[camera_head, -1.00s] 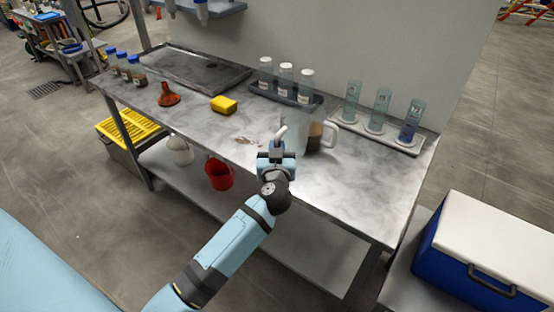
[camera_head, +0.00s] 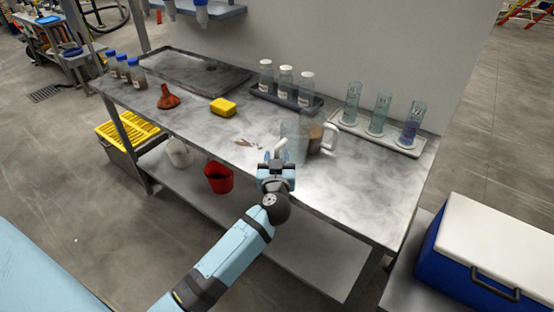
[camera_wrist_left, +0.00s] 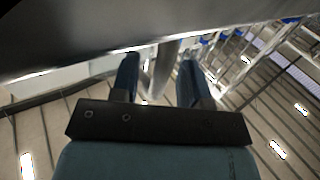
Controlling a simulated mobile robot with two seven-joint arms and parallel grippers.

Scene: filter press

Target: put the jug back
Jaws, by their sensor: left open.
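A clear jug (camera_head: 294,136) stands upright on the steel bench (camera_head: 345,185), near its front edge, with its pale handle towards my left gripper. A second jug (camera_head: 315,138), part filled with brown matter and with a white handle on its right, stands just behind and partly overlaps it. My right gripper is out of view.
A rack of clear cylinders (camera_head: 377,133) and a tray of white-capped bottles (camera_head: 286,95) stand at the back. A yellow sponge (camera_head: 223,106), an orange funnel (camera_head: 168,97) and a brown stain (camera_head: 246,143) lie leftward. The bench's right front is clear. A red bucket (camera_head: 218,178) is below.

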